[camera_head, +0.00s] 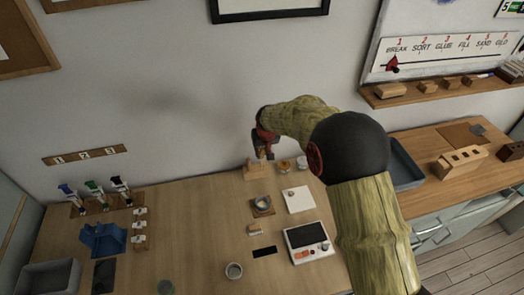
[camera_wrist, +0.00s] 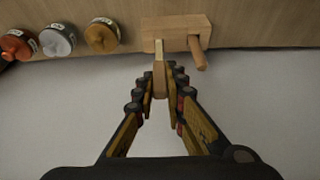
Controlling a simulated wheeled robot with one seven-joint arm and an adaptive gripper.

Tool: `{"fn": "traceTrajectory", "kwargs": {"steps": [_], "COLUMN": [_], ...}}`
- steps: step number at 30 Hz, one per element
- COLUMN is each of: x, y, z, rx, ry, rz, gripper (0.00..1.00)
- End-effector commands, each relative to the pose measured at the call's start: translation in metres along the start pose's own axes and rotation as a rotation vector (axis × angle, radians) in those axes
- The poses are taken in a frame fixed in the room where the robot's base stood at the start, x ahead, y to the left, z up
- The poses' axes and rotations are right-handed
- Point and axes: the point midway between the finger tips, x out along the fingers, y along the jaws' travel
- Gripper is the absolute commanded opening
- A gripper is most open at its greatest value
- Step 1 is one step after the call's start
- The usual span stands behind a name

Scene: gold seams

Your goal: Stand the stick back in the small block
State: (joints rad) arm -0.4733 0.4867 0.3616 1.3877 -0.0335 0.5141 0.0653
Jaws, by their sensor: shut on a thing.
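The small wooden block (camera_head: 252,174) stands at the back of the table near the wall; it also shows at the top of the wrist view (camera_wrist: 172,24). My gripper (camera_wrist: 163,88) is shut on a slim wooden stick (camera_wrist: 159,72), its pale end reaching over the block's near edge in the picture. I cannot tell whether that end is in a hole or only above it. A second wooden peg (camera_wrist: 198,54) sticks out of the block just to the right. In the head view my gripper (camera_head: 262,154) is directly over the block, and the stick is mostly hidden.
Small jars (camera_wrist: 57,41) stand beside the block, close to my gripper. A small dish on a mat (camera_head: 262,204), a white pad (camera_head: 299,200) and a scale (camera_head: 308,242) lie in front. A grey tray (camera_head: 402,165) is right of my arm.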

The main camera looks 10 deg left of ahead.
Motion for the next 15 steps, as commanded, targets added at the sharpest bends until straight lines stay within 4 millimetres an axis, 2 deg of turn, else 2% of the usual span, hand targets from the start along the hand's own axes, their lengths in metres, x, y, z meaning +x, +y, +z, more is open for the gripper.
{"fn": "traceTrajectory", "kwargs": {"steps": [15], "x": [0.0066], "y": [0.0], "z": [0.0026], "rx": [0.0], "ry": [0.001], "rz": [0.0], "gripper": [0.01]}}
